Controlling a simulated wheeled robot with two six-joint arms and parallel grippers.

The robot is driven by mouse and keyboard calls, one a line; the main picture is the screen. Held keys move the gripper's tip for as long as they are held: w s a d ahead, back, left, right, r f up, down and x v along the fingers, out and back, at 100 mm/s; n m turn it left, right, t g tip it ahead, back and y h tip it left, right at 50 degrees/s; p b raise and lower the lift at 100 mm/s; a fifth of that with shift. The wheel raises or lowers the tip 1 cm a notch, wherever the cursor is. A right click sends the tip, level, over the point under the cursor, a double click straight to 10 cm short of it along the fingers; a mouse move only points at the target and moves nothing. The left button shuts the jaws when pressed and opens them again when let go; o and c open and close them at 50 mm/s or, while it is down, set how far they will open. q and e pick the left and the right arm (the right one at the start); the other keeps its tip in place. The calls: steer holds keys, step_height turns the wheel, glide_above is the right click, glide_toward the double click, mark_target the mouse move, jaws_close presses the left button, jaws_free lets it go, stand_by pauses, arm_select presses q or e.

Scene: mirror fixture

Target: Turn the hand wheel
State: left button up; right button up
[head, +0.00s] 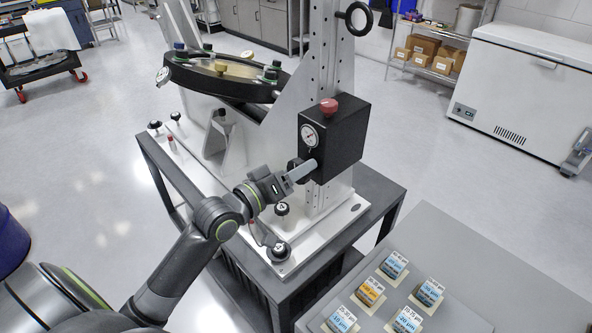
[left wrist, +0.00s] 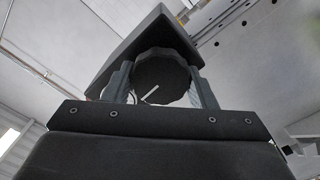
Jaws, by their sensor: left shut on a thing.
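The hand wheel is a dark, faceted round knob on the left face of the black box (head: 336,140). In the head view, only part of the hand wheel (head: 293,164) shows behind my gripper. In the left wrist view, the hand wheel (left wrist: 160,78) sits between the two fingers, with a pale line on its face. My left gripper (head: 300,171) is shut on it, with one finger on each side. The wheel's far side is hidden. My right gripper is not in view.
The black box has a dial gauge (head: 310,136) and a red knob (head: 329,105) and is on a tall metal column (head: 333,60). A round mirror fixture (head: 222,76) stands behind left. A grey panel (head: 455,262) with several labelled blocks is at front right.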

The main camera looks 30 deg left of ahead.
arm_select(q)
steer(key=shift+f+m+b, duration=0.1)
steer(key=shift+m+b, duration=0.4)
steer(key=shift+m, duration=0.4)
steer(key=m+b, duration=0.1)
steer(key=m, duration=0.2)
steer(key=o, duration=1)
steer(key=shift+c, duration=0.2)
steer(key=shift+s, duration=0.1)
